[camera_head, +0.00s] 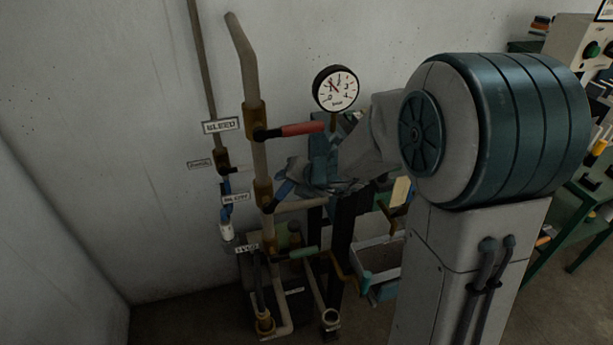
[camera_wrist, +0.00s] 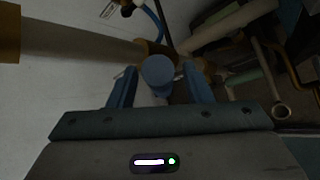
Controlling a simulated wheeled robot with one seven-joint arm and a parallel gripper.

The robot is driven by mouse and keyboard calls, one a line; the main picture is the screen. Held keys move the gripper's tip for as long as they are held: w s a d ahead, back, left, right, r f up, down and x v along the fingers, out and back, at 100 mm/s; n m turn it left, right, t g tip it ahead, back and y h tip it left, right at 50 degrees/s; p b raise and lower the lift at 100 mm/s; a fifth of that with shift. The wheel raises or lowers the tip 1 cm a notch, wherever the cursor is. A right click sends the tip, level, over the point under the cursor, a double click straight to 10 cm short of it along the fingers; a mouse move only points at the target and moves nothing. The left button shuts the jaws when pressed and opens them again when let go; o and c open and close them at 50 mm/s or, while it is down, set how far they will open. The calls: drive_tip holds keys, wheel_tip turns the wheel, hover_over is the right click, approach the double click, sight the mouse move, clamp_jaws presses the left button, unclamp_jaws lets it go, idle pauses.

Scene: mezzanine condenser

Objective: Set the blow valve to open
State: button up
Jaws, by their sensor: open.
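A blue-handled valve sits on the pipe stand, below a red-handled one. Its blue handle (camera_head: 278,194) slants up and right from the brass body (camera_head: 263,193) toward my gripper (camera_head: 289,177). The small white tag (camera_head: 236,198) beside it is too blurred to read for certain, so I cannot confirm which valve is the blow valve. In the wrist view, my gripper (camera_wrist: 159,75) is open, with one blue finger on each side of the handle's round blue end (camera_wrist: 158,71). I cannot tell whether the fingers touch it.
The red handle (camera_head: 303,129) at the BLEED tag (camera_head: 222,125) sticks out above my gripper. A pressure gauge (camera_head: 336,88) stands behind. A cluttered green bench (camera_head: 580,205) is at right.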

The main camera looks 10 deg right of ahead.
drive_tip(key=p+v, duration=0.3)
drive_tip(key=v, duration=1)
drive_tip(key=shift+a, duration=0.1)
